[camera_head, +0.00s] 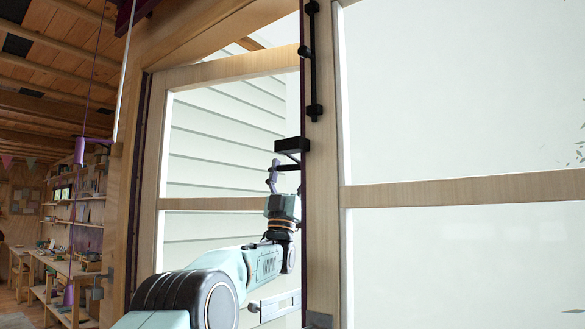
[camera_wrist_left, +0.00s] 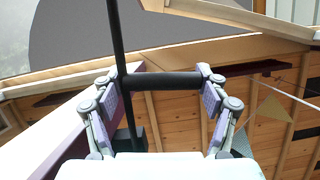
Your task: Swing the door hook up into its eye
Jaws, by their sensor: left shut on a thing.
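My left gripper (camera_head: 281,174) is at the edge of the wooden door frame, its purple finger pads raised beside a short black bar (camera_head: 288,168). In the left wrist view the gripper (camera_wrist_left: 160,92) is shut on that black bar (camera_wrist_left: 165,81), which lies crosswise between the two pads. A thin black upright rod (camera_wrist_left: 117,35) passes by the left pad. The bar looks like part of the door hook, but I cannot tell its full shape. A black block (camera_head: 291,145) sits just above the gripper. I cannot clearly make out the eye. My right gripper is not in view.
A long black upright rod with fittings (camera_head: 313,65) is on the door post above the gripper. Glazed door panels (camera_head: 460,187) stand right and left. A metal plate (camera_head: 274,306) is low by the post. Shelves (camera_head: 90,190) and a bench are far left.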

